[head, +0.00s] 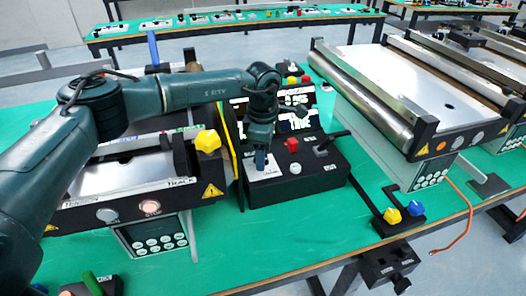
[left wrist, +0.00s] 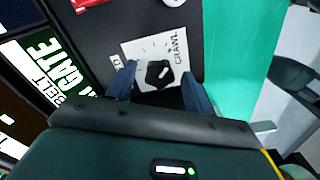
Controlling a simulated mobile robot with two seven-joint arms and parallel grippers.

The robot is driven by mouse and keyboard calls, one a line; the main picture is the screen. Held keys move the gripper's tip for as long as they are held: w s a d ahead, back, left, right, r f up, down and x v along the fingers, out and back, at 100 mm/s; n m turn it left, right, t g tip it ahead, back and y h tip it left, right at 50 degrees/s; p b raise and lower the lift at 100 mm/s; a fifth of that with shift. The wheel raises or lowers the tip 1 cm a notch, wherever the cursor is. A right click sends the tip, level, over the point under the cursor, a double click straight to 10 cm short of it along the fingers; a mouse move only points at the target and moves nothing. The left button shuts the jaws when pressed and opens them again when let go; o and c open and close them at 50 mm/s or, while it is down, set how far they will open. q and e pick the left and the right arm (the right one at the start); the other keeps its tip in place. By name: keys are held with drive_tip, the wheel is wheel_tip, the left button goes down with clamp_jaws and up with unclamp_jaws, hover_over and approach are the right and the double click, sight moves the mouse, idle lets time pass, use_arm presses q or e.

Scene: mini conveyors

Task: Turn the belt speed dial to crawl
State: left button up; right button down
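The black control box (head: 318,183) stands on the green table in the middle of the head view. Its speed dial is a black knob (left wrist: 158,73) on a white plate (left wrist: 135,50) with tick marks and the word CRAWL. In the head view my left gripper (head: 260,160) reaches down over the plate and hides the knob. In the left wrist view my left gripper (left wrist: 160,88) is open, with one finger on each side of the knob. Gaps show between the fingers and the knob; I cannot tell how deep they reach. My right gripper is not in view.
A red button (head: 292,145) and a lever (head: 331,142) are beside the dial on the box. Lit display screens (head: 296,98) stand behind it. A mini conveyor with a yellow knob (head: 208,141) is left; another conveyor (head: 425,90) is right. Green table (head: 255,245) in front is mostly clear.

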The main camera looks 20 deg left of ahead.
use_arm(q)
wheel_tip(320, 180, up, 13)
drive_tip(key=b, duration=0.1)
idle(0.6)
idle(0.4)
